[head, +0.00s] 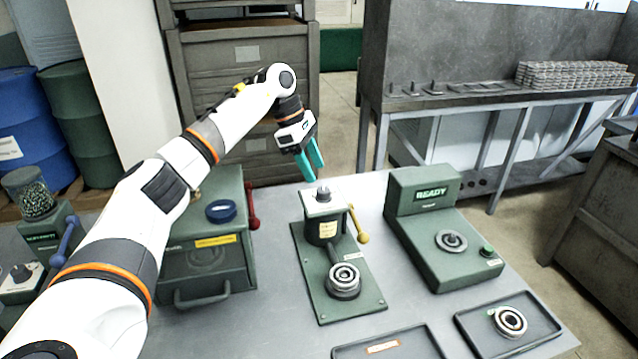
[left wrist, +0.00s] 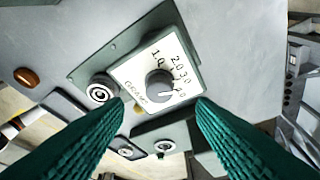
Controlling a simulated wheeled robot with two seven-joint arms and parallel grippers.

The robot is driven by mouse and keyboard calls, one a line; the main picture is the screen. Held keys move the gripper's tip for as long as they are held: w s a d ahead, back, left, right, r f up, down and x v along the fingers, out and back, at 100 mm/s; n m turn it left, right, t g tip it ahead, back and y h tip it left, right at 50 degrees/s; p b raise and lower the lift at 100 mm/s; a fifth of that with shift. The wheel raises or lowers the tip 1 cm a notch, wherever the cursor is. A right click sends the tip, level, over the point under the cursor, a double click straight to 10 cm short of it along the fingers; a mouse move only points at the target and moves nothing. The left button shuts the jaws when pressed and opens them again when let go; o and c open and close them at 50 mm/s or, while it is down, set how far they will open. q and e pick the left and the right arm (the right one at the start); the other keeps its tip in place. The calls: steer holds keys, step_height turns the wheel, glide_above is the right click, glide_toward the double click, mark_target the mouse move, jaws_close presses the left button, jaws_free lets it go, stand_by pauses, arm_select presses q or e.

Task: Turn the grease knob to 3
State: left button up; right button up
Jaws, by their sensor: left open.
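The grease knob (head: 323,192) is a small grey knob on a white plate, on top of the green grease station (head: 325,232). In the left wrist view, the knob (left wrist: 159,83) sits on a dial plate (left wrist: 140,72) with numbers around it, among them 1.0 and 2.0, and the word GRAMS. I cannot tell for certain which number it points at. My left gripper (head: 311,172) is open and empty, pointing down just above and behind the knob. In the left wrist view, the teal fingers (left wrist: 160,102) are apart, with the knob between and beyond them, not touched. My right gripper is not in view.
A yellow-knobbed lever (head: 362,238) stands at the station's right, and a bearing (head: 344,279) sits on its front. A green READY machine (head: 440,235) is at right, a green box (head: 205,255) with a red-handled lever at left. Trays (head: 470,331) lie in front.

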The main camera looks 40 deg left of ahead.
arm_select(q)
steer(key=v, duration=0.6)
steer(key=shift+r, duration=0.15)
steer(key=shift+a, duration=0.1)
